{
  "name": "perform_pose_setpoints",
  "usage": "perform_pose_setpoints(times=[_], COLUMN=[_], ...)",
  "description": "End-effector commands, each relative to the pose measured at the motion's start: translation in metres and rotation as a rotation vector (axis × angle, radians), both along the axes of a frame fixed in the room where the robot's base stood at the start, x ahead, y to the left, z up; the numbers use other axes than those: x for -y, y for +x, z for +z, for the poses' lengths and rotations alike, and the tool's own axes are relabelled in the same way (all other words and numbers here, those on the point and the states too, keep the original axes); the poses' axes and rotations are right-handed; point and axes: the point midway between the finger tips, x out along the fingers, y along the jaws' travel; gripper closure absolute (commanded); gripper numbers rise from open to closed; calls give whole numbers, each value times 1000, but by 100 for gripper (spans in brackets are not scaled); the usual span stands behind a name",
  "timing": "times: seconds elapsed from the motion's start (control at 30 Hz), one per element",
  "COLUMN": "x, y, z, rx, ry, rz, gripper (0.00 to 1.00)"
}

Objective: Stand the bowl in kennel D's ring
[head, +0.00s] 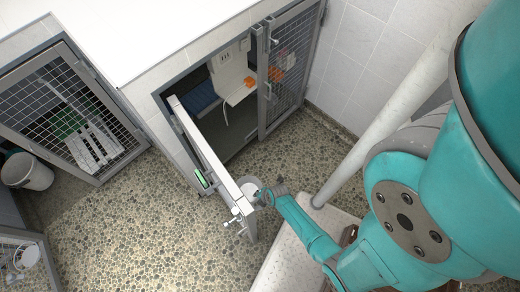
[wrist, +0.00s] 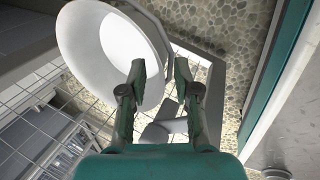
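The white bowl (wrist: 88,42) fills the upper left of the wrist view, its hollow facing the camera at a slant. In the head view the bowl (head: 250,188) is small, beside the free end of the open kennel door (head: 207,150). My gripper (wrist: 160,78) has its two fingers apart. The bowl's near wall reaches between them, with a gap showing at the right finger. In the head view my gripper (head: 268,195) is just right of the bowl. I cannot make out a ring under the bowl, nor any kennel letter.
The open kennel (head: 230,112) has a closed mesh door (head: 292,60) on its right, with orange things behind it. Another mesh-fronted kennel (head: 70,110) is at left, near a grey bucket (head: 27,172). Pebbled floor (head: 135,225) is clear in the middle.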

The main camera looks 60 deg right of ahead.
Motion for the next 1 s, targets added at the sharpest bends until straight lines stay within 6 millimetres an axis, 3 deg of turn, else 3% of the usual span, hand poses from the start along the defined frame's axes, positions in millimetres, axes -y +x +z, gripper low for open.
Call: perform_pose_setpoints(times=[0.37,0.8,1.0], x=[-1,-4,-5], y=[-7,-33,-42], z=[16,84,105], rx=[1,2,0], ry=[0,-1,-1], rz=[-1,-3,0], gripper=[69,69,69])
